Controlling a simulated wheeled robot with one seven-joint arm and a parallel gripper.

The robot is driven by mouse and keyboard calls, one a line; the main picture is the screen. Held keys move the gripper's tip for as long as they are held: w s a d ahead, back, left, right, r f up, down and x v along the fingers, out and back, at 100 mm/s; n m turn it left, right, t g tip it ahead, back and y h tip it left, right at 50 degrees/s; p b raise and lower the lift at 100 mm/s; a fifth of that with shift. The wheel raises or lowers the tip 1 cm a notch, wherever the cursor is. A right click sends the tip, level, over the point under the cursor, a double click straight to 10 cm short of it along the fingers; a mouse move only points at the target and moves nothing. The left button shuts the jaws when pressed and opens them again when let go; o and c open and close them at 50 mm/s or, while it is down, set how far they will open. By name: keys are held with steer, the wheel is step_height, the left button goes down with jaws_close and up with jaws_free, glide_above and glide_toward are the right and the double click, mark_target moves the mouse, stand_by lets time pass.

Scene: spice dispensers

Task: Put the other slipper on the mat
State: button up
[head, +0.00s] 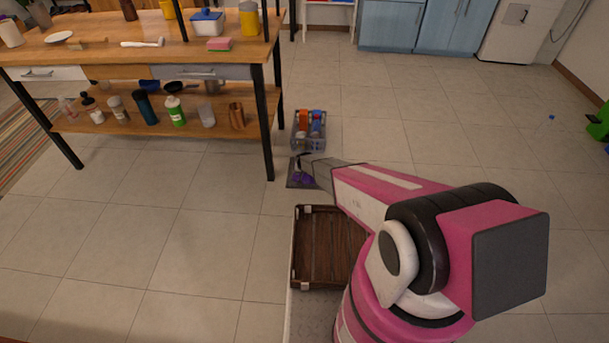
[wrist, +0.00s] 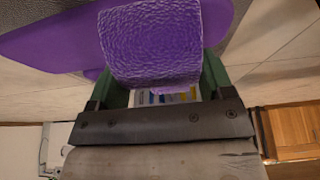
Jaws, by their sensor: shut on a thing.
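A purple slipper (wrist: 150,45) fills the top of the wrist view, with a textured strap and a smooth sole stretching left. My gripper (wrist: 165,82) is shut on it, a green finger on each side of the strap. In the head view my gripper (head: 308,164) is over the small dark grey mat (head: 293,183), and purple (head: 302,178) shows just below it. I cannot tell there whether this is one slipper or two. A grey surface, probably the mat (wrist: 262,18), lies behind the slipper in the wrist view. Whether the held slipper touches it is unclear.
A grey crate (head: 309,143) with bottles stands just beyond the mat. A wooden table (head: 150,50) with a loaded lower shelf is to the left, its near leg (head: 265,130) close to the mat. A brown slatted tray (head: 325,245) is nearer me.

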steer(key=shift+w+f, duration=0.1)
steer(key=shift+f, duration=0.85)
steer(key=o, duration=1.1)
steer(key=shift+f, duration=0.1)
steer(key=shift+c, duration=0.2)
